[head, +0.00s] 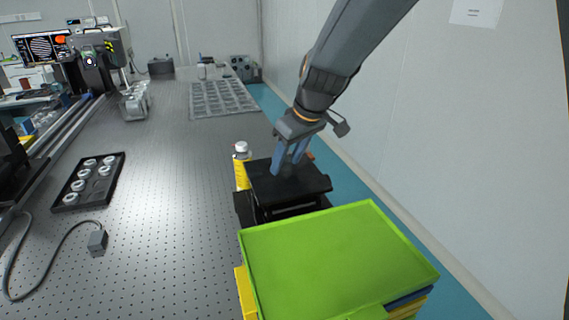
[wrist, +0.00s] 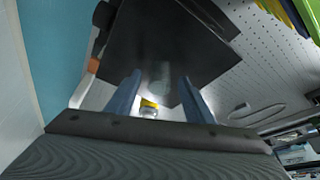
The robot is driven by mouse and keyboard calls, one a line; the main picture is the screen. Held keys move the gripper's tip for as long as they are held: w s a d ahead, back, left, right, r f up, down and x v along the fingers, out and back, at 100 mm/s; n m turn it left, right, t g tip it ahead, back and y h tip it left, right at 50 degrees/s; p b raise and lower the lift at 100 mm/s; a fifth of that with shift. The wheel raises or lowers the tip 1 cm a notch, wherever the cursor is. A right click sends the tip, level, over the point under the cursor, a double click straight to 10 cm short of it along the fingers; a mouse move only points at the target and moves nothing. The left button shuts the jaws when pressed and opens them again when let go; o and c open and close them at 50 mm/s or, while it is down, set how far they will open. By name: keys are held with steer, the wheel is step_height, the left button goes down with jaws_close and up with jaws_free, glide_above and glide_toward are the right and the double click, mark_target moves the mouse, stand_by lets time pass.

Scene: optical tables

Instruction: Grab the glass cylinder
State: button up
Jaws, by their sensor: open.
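The glass cylinder (wrist: 161,74) shows only as a faint, pale, see-through shape on the black platform (wrist: 140,40) in the wrist view. It lies between the two blue fingertips in that picture. I cannot make it out in the head view, where my fingers cover that spot. My gripper (head: 287,166) points down over the black raised platform (head: 312,185), and also shows in the wrist view (wrist: 160,80). Its fingers are apart, one on each side of the faint shape. Whether they touch it I cannot tell.
A yellow bottle with a white cap (head: 241,165) stands just left of the platform. A green tray (head: 330,255) on a stack is in front. A black holder with several white rings (head: 67,197) lies left. The perforated table (head: 175,180) is clear between. A wall (head: 450,130) rises at right.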

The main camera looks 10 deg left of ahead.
steer(key=shift+w+a+f, duration=0.1)
steer(key=shift+f, duration=0.25)
steer(key=c, duration=1.2)
steer(key=shift+r, duration=0.15)
